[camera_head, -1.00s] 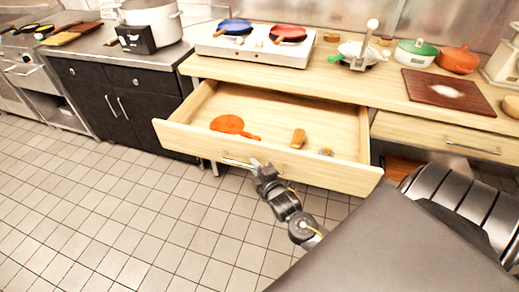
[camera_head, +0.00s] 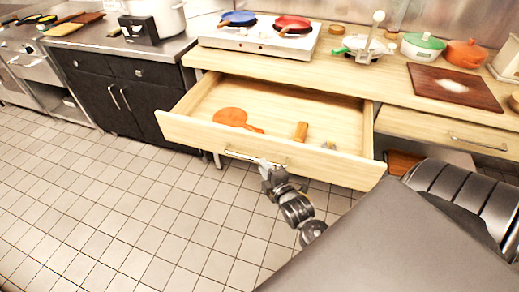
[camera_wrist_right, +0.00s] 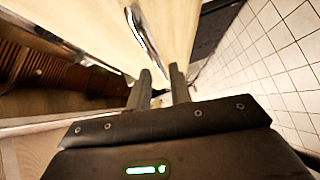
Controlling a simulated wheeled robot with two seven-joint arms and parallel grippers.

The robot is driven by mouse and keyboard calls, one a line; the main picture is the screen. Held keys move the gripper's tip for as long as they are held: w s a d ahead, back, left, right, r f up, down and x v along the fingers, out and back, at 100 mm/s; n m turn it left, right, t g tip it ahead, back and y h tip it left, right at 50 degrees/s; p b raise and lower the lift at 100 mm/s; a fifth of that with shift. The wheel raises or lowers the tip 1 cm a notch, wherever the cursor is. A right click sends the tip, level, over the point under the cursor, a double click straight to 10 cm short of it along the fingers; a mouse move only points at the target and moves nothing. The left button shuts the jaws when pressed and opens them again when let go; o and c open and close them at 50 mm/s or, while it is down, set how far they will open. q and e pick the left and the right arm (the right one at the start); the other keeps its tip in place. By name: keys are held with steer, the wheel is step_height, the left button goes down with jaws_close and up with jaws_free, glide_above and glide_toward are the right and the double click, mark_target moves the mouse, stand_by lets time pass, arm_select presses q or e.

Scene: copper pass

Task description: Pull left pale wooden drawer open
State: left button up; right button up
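The left pale wooden drawer (camera_head: 345,173) is pulled well out from under the counter, its inside showing. Its metal bar handle (camera_head: 240,155) is on the front panel. My right gripper (camera_head: 266,163) is at the handle's right part, in front of the panel. In the right wrist view, the two fingers of my right gripper (camera_wrist_right: 161,80) stand apart, and the handle (camera_wrist_right: 145,35) runs along the drawer front just beyond the tips. No firm grip on it shows. My left gripper is not in view.
The drawer holds an orange paddle-shaped item (camera_head: 232,117), a wooden block (camera_head: 300,131) and a small item (camera_head: 328,145). A second drawer (camera_head: 440,130), closed, is at the right. A stove (camera_head: 225,38) and cutting board (camera_head: 455,87) are on the counter. Tiled floor (camera_head: 110,210) is clear at left.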

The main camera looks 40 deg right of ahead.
steer(key=v, duration=0.5)
steer(key=shift+s+r, duration=0.1)
steer(key=shift+s, duration=0.25)
steer(key=s+a+f+m+g+y, duration=0.1)
steer(key=s+f+m+g, duration=0.25)
steer(key=f, duration=0.95)
steer(key=s+f+m+g+y, duration=0.1)
steer(key=s+f+m+g, duration=0.3)
steer(key=f, duration=1)
steer(key=s+a+f+m+g, duration=0.1)
steer(key=s+f+g, duration=0.3)
steer(key=s+f, duration=0.6)
steer(key=s+a+f+m+g, duration=0.1)
steer(key=s+f+m+g, duration=0.2)
steer(key=s+f, duration=0.8)
steer(key=s, duration=0.5)
steer(key=shift+a+g+y, duration=0.3)
steer(key=shift+a+g, duration=0.05)
steer(key=shift+a, duration=0.05)
